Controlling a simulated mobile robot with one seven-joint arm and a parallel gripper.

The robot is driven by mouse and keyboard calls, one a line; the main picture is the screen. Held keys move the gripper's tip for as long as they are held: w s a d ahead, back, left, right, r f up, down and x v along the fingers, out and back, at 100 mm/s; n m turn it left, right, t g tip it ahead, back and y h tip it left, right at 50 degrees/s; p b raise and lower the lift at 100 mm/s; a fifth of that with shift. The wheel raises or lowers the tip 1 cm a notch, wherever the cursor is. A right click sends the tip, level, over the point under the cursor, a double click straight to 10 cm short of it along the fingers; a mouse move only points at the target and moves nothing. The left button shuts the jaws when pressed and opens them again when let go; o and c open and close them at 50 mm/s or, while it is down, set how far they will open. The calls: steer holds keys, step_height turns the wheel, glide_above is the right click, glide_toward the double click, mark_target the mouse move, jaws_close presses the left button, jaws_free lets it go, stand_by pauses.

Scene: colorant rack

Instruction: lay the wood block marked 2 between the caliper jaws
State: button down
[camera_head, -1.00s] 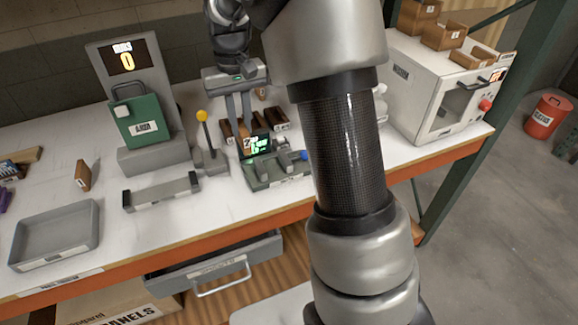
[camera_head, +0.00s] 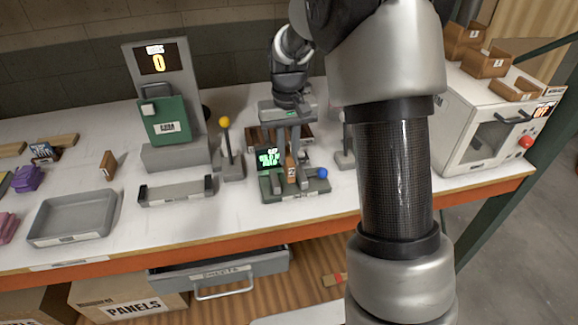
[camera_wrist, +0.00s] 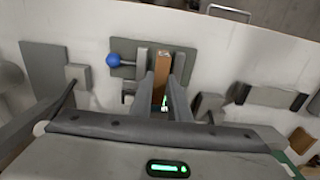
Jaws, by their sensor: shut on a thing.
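The wood block marked 2 (camera_head: 291,168) is upright in my gripper (camera_head: 292,150), which is shut on it. The block's lower end is at the caliper (camera_head: 297,190), a grey-green device with a lit green display and a blue knob (camera_head: 323,173). In the wrist view, the block (camera_wrist: 161,75) is a narrow brown strip between my gripper's fingers (camera_wrist: 161,88), over the caliper base (camera_wrist: 122,71). The blue knob (camera_wrist: 113,60) is to its left. The fingers and block partly hide the jaws, so I cannot tell whether the block touches them.
A yellow-knobbed lever (camera_head: 226,140) stands left of the caliper, and dark-brown blocks lie behind it. A white oven (camera_head: 480,125) stands right.

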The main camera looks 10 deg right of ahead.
mark_target(288, 156)
steer(key=shift+f, duration=2)
steer(key=shift+f, duration=0.1)
steer(key=c, duration=1.7)
jaws_free()
